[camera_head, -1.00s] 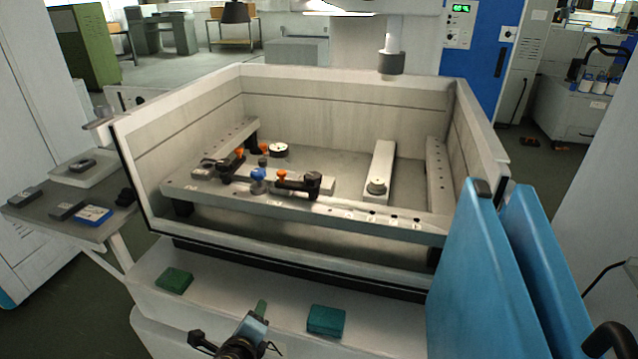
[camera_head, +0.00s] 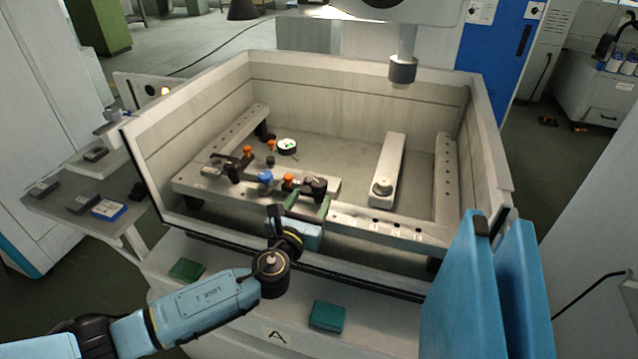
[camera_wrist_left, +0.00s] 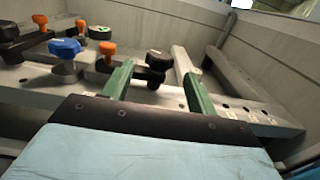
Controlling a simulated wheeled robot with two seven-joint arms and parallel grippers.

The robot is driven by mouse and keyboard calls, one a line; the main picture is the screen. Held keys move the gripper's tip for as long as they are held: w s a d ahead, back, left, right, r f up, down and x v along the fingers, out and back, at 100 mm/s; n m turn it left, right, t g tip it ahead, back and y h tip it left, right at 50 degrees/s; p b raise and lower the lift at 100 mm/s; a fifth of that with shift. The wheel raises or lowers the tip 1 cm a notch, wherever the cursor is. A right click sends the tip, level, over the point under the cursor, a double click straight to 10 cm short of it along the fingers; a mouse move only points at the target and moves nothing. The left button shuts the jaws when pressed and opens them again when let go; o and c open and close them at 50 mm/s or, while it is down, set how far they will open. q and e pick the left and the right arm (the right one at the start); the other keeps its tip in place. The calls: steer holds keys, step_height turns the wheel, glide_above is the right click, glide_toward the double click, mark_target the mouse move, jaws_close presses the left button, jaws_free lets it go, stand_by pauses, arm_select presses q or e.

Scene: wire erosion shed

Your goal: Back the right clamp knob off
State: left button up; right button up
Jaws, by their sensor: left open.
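The right clamp in the work tank is a dark bar with an orange-topped post (camera_head: 288,180) and a black knob (camera_head: 316,187) at its right end. The black knob shows in the wrist view (camera_wrist_left: 158,61), beyond and between my left fingertips. My left gripper (camera_head: 308,202), with green fingers, reaches over the tank's front wall. It is open and empty, just in front of the right clamp, apart from the knob as far as I can tell. In the wrist view the gripper (camera_wrist_left: 155,75) points at the clamp. My right gripper is not in view.
A blue knob (camera_head: 265,177) stands left of the right clamp. The left clamp has another orange top (camera_head: 247,150). The tank's front wall (camera_head: 360,279) passes beneath my left arm. A nozzle (camera_head: 402,70) hangs above the tank.

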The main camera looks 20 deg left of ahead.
mark_target(320, 190)
arm_select(q)
steer(key=w, duration=0.6)
steer(key=shift+w+d+b, duration=0.15)
steer(key=shift+w+b, duration=0.15)
steer(key=shift+w, duration=0.05)
steer(key=shift+c, duration=0.5)
steer(key=c, duration=0.9)
steer(key=shift+o, duration=0.2)
steer(key=n+y, duration=0.1)
steer(key=y, duration=0.1)
steer(key=shift+d+n+y+p, duration=0.1)
steer(key=shift+n+y+p, duration=0.2)
steer(key=shift+p, duration=0.1)
steer(key=n+y, duration=0.2)
steer(key=shift+g+y, duration=0.3)
steer(key=shift+y, duration=0.1)
steer(key=shift+n+g+y, duration=0.3)
steer(key=shift+n+y, duration=0.3)
steer(key=shift+y, duration=0.4)
steer(key=o, duration=1)
steer(key=shift+c, duration=0.2)
